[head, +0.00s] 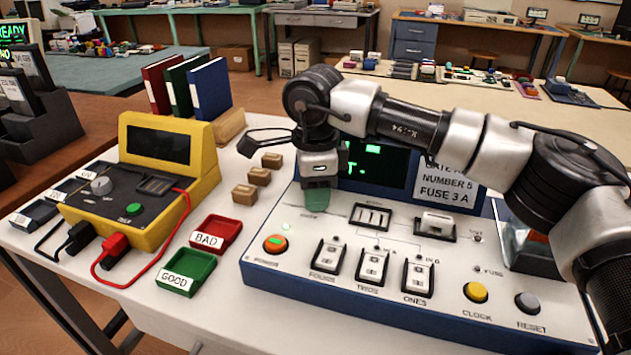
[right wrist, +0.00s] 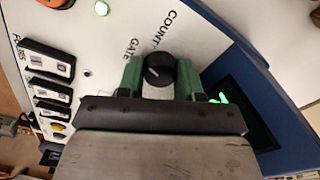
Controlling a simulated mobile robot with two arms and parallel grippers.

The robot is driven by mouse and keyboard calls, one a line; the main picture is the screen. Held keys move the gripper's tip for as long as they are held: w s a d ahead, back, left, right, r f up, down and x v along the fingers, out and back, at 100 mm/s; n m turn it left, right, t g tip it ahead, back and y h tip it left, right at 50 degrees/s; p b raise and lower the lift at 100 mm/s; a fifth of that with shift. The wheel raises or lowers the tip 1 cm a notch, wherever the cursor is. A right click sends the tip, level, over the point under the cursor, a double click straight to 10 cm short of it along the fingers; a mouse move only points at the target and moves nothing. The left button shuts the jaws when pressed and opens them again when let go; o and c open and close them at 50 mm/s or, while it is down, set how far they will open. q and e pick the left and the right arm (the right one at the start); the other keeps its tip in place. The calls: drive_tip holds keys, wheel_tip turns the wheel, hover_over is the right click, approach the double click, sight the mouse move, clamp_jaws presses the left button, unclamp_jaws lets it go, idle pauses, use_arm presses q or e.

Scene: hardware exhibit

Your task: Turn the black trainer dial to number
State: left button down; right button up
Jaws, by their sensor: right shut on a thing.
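The black dial (right wrist: 160,70) sits on the white trainer panel (right wrist: 110,40), near the printed words COUNT and GATE. A white line marks its face, but I cannot tell which setting it points at. My right gripper (right wrist: 162,78) is shut on the dial, one green finger on each side. In the head view my right gripper (head: 317,198) points down at the back left of the trainer (head: 345,295) and hides the dial. A card (head: 444,188) on the trainer reads NUMBER 5 and FUSE 3 A. My left gripper is not in view.
The panel has white rocker switches (head: 372,266), an orange button (head: 275,243), a yellow button (head: 475,292) and a grey one (head: 527,303). A yellow meter (head: 165,150), red tray (head: 215,234) and green tray (head: 187,273) stand to the left. Wooden blocks (head: 245,194) lie near the gripper.

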drive_tip(key=n+p, duration=0.1)
drive_tip(key=n, duration=0.4)
drive_tip(key=shift+r+n+p, duration=0.1)
drive_tip(key=shift+n+p, duration=0.2)
drive_tip(key=shift+p, duration=0.1)
drive_tip(key=n, duration=0.3)
drive_tip(key=shift+n+p, duration=0.3)
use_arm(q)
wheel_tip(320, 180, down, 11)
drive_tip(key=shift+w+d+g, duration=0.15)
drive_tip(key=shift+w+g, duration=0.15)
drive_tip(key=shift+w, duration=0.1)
use_arm(e)
drive_tip(key=shift+n, duration=1.8)
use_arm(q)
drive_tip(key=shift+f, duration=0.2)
use_arm(e)
drive_tip(key=o, duration=0.9)
drive_tip(key=shift+r+p, duration=0.15)
drive_tip(key=shift+p, duration=0.15)
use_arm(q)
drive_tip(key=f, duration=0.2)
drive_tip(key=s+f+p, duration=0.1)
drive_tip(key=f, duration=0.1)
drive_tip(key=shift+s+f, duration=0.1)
use_arm(e)
wheel_tip(320, 180, up, 10)
drive_tip(key=shift+r, duration=0.2)
